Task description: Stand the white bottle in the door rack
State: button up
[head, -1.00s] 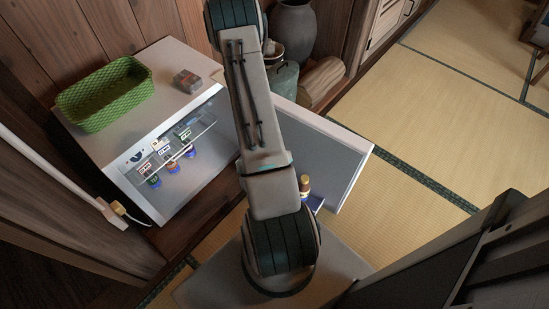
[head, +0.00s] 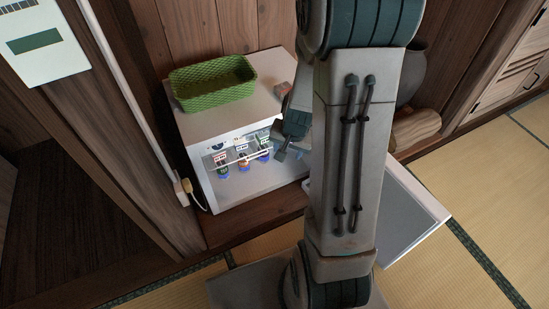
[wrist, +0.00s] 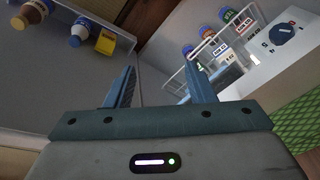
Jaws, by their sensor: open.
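The small fridge (head: 250,187) stands open, its door (head: 405,215) swung out to the right. My gripper (head: 282,152) is at the right of the opening; in the wrist view its fingers (wrist: 158,78) are apart with nothing between them. Several blue-based bottles (head: 243,165) with labels sit inside; they also show in the wrist view (wrist: 208,32). I cannot tell which bottle is the white one.
A dial (wrist: 285,33) is on the fridge's inner wall. A plug and cord (head: 185,190) hang at the left. Tatami floor lies open at right.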

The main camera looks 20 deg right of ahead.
jog(key=s+a+r+n, duration=0.4)
jog(key=s+r, duration=0.2)
jog(key=r, duration=0.1)
jog(key=s+a+r+n+g, duration=0.1)
jog(key=s+a+r+n, duration=0.3)
jog(key=r, duration=0.4)
jog(key=s+a, duration=0.1)
jog(key=s, duration=0.1)
jog(key=shift+s+r+g, duration=0.15)
jog(key=shift+s+g, duration=0.15)
jog(key=shift+s, duration=0.1)
